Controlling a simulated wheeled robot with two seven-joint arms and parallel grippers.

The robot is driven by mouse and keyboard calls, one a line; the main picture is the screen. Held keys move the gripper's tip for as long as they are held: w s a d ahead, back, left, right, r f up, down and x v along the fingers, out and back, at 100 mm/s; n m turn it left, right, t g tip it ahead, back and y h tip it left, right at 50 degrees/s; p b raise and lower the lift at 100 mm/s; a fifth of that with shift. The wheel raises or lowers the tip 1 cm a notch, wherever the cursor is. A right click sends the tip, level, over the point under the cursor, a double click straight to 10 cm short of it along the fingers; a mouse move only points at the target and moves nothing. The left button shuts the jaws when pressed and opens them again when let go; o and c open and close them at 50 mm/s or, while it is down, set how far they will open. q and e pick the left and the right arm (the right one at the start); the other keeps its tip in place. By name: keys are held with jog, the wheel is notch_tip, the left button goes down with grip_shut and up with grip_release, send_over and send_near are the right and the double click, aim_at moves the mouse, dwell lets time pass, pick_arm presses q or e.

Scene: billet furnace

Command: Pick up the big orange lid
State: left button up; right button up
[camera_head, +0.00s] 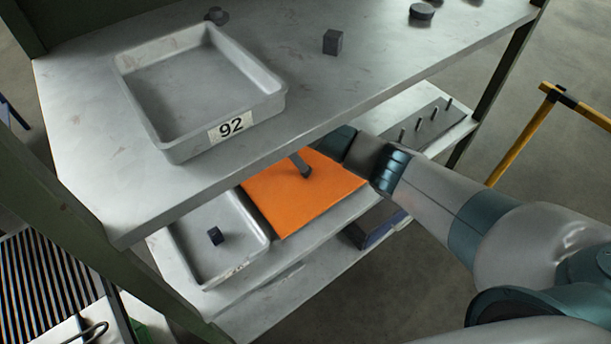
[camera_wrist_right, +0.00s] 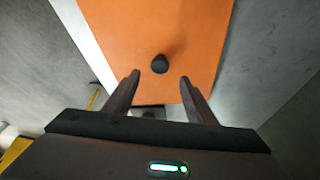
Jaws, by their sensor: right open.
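The big orange lid (camera_head: 305,200) lies flat on the lower shelf, partly hidden by the upper shelf edge. In the right wrist view the orange lid (camera_wrist_right: 190,25) fills the top middle, with the round black knob (camera_wrist_right: 160,63) just beyond the gap between my fingers. My right gripper (camera_wrist_right: 160,82) is open and empty, pointing at the knob. In the head view my right arm reaches in from the right; its fingers are mostly hidden there. My left gripper is out of view.
The upper shelf (camera_head: 330,95) overhangs the lid and carries a grey tray (camera_head: 275,105) marked 92 and a dark block (camera_head: 332,42). A smaller tray (camera_head: 190,255) with a dark cube (camera_head: 215,236) is left of the lid. Several pegs stand on a plate (camera_head: 425,132) at right.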

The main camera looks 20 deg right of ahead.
aim_at(306, 174)
jog(key=shift+d+f, duration=0.25)
jog(key=shift+f, duration=0.2)
jog(key=shift+f, duration=0.1)
jog(key=shift+d+f+p, duration=0.2)
jog(key=shift+f+p, duration=0.4)
jog(key=shift+p, duration=0.05)
jog(key=p+x, duration=0.1)
jog(key=x, duration=0.2)
jog(key=shift+s+a, duration=0.1)
jog(key=shift+a, duration=0.1)
jog(key=shift+d+f, duration=0.1)
jog(key=shift+f, duration=0.35)
jog(key=shift+c, duration=0.4)
grip_shut()
